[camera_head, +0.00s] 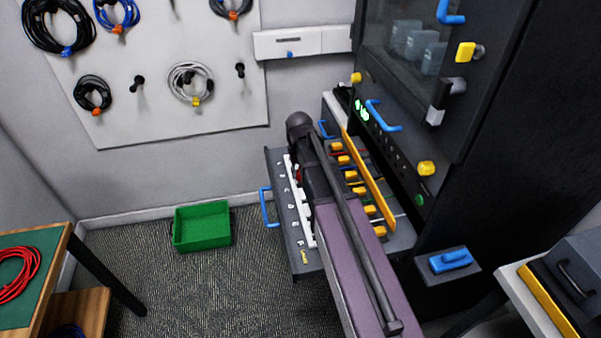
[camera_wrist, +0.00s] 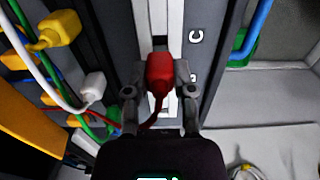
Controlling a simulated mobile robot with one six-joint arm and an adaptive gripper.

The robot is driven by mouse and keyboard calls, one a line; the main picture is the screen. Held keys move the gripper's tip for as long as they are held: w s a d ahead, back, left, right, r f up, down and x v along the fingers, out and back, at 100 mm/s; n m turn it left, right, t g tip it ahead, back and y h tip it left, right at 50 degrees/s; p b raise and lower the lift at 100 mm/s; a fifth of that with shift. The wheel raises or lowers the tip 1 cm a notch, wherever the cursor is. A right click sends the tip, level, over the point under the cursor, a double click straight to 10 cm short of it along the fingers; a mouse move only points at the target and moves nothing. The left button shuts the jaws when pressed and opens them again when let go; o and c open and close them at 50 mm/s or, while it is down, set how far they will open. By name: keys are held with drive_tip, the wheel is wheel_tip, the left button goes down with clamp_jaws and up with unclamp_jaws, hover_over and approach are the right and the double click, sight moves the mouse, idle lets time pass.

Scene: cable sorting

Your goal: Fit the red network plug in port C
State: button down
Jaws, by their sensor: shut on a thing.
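The red network plug (camera_wrist: 160,72) is between the two fingers of my gripper (camera_wrist: 160,90) in the wrist view, its red cable curving back toward me. The gripper is shut on it. The plug is over the white port strip (camera_wrist: 173,18), near the printed letter C (camera_wrist: 196,37). Whether its tip is in a port is hidden. In the head view, a bit of the red plug (camera_head: 298,174) shows beside the white port strip (camera_head: 305,220), and my arm covers most of the gripper.
White (camera_wrist: 93,86) and yellow plugs (camera_wrist: 58,29) with cables are left of my gripper in the wrist view. A yellow bar (camera_head: 368,180) runs beside the cable row. A blue handle (camera_head: 268,207) sticks out left of the drawer. A green bin (camera_head: 203,227) is on the floor.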

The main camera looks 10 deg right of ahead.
drive_tip(key=shift+f+b, duration=1.4)
idle(2.5)
idle(0.4)
drive_tip(key=shift+c, duration=1.9)
unclamp_jaws()
drive_tip(key=o, duration=0.4)
drive_tip(key=shift+r, duration=0.1)
drive_tip(key=shift+r+p, duration=3.4)
drive_tip(key=shift+p, duration=0.15)
